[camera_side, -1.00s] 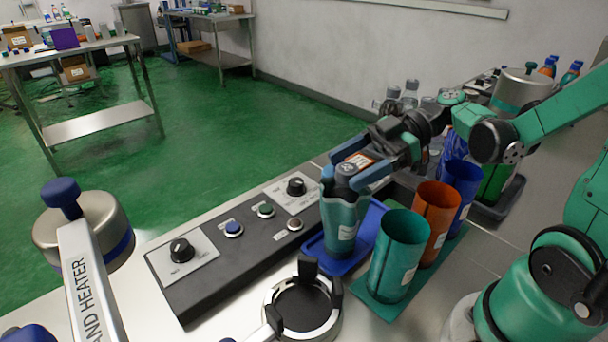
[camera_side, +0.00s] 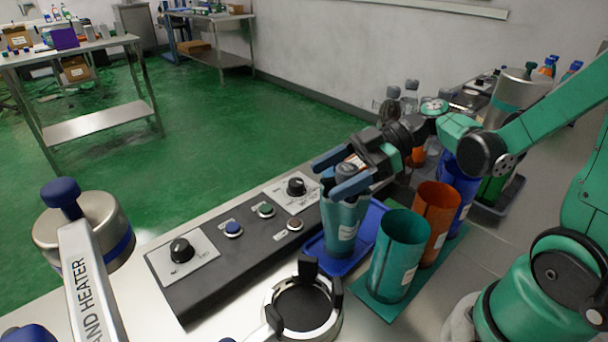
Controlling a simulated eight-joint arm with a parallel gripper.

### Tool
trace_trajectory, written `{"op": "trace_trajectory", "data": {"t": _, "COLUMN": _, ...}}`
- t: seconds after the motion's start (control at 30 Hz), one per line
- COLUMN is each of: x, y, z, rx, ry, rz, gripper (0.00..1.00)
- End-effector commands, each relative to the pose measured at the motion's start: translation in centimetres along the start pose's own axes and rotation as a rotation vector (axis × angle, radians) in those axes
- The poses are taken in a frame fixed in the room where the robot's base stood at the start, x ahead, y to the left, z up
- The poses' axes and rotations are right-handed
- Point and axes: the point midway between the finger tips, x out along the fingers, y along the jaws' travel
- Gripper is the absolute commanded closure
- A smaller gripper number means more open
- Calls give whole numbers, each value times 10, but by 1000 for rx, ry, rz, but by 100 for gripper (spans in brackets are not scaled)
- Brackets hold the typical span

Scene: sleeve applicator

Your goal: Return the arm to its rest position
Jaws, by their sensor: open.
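The bottle stands upright on a blue tray (camera_side: 369,226). My green and black arm reaches in from the right.
A teal cup (camera_side: 396,258), an orange cup (camera_side: 437,215) and a blue cup (camera_side: 465,185) stand right of the bottle on a green mat (camera_side: 375,306). A control panel (camera_side: 243,237) lies left. A ring holder (camera_side: 303,303) is in front. A band heater arm (camera_side: 88,275) stands front left.

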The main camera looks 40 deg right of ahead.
Motion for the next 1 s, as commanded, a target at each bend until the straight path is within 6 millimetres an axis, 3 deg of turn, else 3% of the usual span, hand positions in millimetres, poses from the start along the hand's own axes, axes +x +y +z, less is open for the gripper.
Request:
{"op": "trace_trajectory", "data": {"t": 0.1, "x": -1, "y": 0, "z": 7, "rx": 1, "ry": 0, "rz": 3, "gripper": 27}}
{"op": "trace_trajectory", "data": {"t": 0.2, "x": -23, "y": 1, "z": 6, "rx": 4, "ry": -1, "rz": 7, "gripper": 27}}
{"op": "trace_trajectory", "data": {"t": 0.83, "x": -55, "y": -1, "z": -60, "rx": 0, "ry": 0, "rz": 0, "gripper": 27}}
{"op": "trace_trajectory", "data": {"t": 1.0, "x": -48, "y": 0, "z": -42, "rx": 0, "ry": 0, "rz": 0, "gripper": 27}}
